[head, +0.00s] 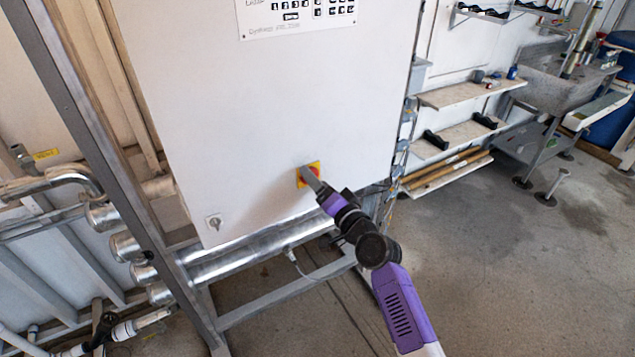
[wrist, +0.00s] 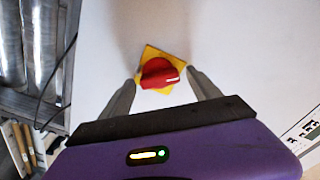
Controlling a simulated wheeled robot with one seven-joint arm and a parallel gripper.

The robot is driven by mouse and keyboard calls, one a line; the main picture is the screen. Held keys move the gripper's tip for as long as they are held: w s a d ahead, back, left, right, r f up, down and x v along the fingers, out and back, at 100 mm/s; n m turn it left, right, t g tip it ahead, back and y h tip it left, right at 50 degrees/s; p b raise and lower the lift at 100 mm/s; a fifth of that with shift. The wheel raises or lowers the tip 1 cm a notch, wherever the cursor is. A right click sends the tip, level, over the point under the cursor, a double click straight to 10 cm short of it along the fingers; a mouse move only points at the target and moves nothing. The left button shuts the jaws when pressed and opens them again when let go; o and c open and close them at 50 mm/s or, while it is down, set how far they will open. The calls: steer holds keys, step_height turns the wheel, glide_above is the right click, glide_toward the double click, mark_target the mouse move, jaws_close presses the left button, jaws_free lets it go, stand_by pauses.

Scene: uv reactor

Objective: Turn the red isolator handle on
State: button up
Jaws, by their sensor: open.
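The red isolator handle (wrist: 160,73) sits on a yellow square plate (wrist: 152,52) on the white cabinet front. In the head view the plate (head: 302,181) is low on the cabinet, and the handle is largely hidden behind my gripper. My gripper (head: 308,172) reaches the handle from the lower right. In the wrist view its two fingers (wrist: 163,79) are open, one on each side of the handle, with visible gaps. A short white mark shows on the right part of the handle. I cannot tell how far the fingertips are from the cabinet face.
The white cabinet (head: 270,100) carries a label sheet (head: 297,14) at its top and a small key lock (head: 214,222) at lower left. Metal pipes (head: 240,259) run below it. Shelves (head: 470,93) stand at the right, with open floor (head: 490,260) in front.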

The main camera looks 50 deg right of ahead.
steer(key=shift+s, duration=0.1)
steer(key=b+v, duration=0.1)
steer(key=v, duration=0.6)
steer(key=shift+s+b, duration=0.3)
steer(key=shift+a, duration=0.15)
steer(key=shift+s+a, duration=0.1)
steer(key=shift+s, duration=0.2)
steer(key=p+x, duration=0.1)
steer(key=x, duration=0.6)
steer(key=shift+w+p, duration=0.3)
steer(key=shift+w, duration=0.1)
